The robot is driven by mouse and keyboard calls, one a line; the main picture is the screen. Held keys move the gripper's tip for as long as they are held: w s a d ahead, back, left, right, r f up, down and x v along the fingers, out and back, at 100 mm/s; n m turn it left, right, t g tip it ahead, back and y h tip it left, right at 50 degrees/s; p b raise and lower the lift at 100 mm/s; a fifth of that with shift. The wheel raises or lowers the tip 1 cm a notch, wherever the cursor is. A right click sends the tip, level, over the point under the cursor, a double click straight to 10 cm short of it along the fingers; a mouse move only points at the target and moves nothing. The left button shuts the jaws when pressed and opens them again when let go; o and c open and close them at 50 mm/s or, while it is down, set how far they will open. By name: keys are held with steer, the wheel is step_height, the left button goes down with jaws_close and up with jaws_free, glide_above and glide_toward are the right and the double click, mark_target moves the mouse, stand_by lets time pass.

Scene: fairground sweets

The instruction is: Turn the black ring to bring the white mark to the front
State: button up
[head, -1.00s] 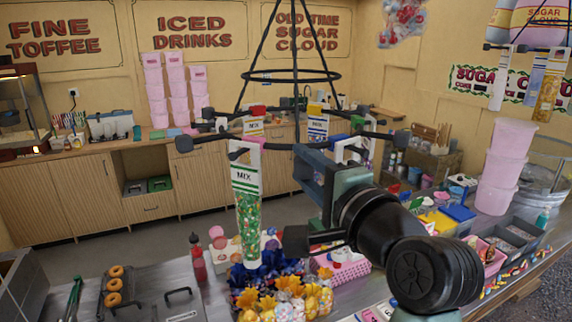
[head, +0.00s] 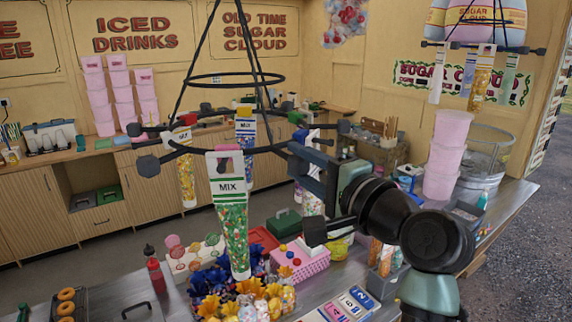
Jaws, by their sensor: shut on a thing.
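The black ring (head: 272,146) hangs by black rods, with black knobbed pegs and clear bags of sweets around it. A green-striped MIX bag (head: 230,210) hangs at its front, below a pink piece. Other bags hang behind: a yellow one (head: 187,178) at the left, a blue-labelled one (head: 245,130) at the back, and another (head: 312,200) partly behind my arm. Red and green pieces show along the ring.
A counter below holds a red sauce bottle (head: 154,270), yellow and blue flower-like sweets (head: 240,290) and a pink box (head: 300,262). Pink tubs (head: 447,155) stand at the right. A second hanging rack (head: 470,46) with bags is at upper right.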

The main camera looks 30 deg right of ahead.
steer(key=w+d, duration=0.3)
steer(key=d, duration=0.9)
steer(key=shift+w, duration=0.25)
stand_by(0.3)
steer(key=shift+a, duration=0.1)
steer(key=o, duration=0.9)
steer(key=s+p, duration=0.1)
steer(key=s, duration=0.9)
